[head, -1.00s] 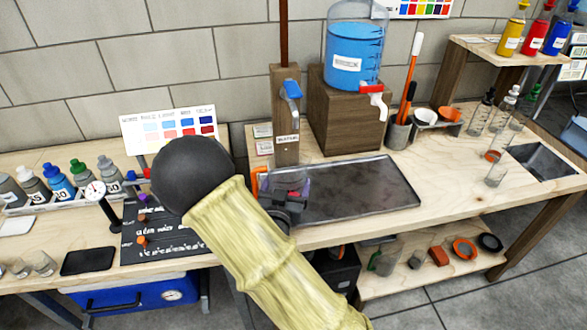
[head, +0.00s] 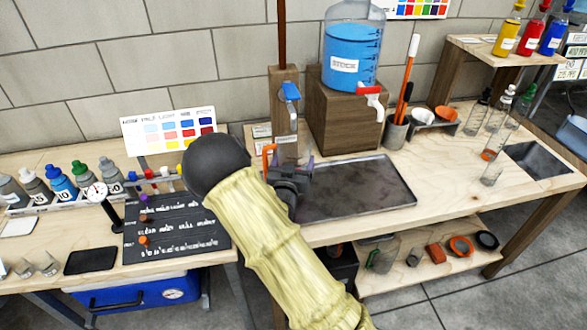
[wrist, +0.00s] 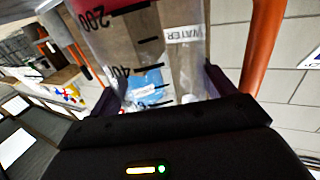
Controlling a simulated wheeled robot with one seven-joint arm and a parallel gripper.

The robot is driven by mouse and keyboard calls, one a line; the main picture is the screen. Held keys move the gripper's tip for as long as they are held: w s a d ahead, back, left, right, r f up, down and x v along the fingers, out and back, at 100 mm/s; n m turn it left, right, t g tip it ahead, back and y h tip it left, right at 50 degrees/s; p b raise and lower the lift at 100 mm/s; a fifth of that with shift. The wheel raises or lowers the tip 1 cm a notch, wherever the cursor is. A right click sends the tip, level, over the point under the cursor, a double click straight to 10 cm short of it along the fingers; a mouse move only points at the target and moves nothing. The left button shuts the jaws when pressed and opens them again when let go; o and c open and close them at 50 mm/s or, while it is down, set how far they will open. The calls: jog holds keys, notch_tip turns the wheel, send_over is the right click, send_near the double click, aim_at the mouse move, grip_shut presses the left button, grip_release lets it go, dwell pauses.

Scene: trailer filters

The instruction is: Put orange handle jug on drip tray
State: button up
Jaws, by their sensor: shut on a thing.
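The jug is clear, with black volume marks and an orange handle. In the wrist view the jug (wrist: 140,55) stands between my two fingers, with its orange handle (wrist: 263,45) on the right. My gripper (wrist: 160,95) is shut on the jug. In the head view my gripper (head: 299,172) is at the tray's back left end, before the wooden tap post. The orange handle (head: 268,158) shows left of it; most of the jug is hidden. The drip tray (head: 365,185) is dark, flat and bare on the bench. I cannot tell whether the jug touches the tray.
The tap post (head: 285,100) with a blue lever stands right behind my gripper. A blue-filled carboy (head: 351,50) with a red tap sits on a wooden block behind the tray. A black written board (head: 175,232) lies to the left. Clear glassware (head: 490,172) stands at the right.

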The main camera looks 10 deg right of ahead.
jog(key=shift+f, duration=1.45)
jog(key=shift+f, duration=0.1)
jog(key=o, duration=1.1)
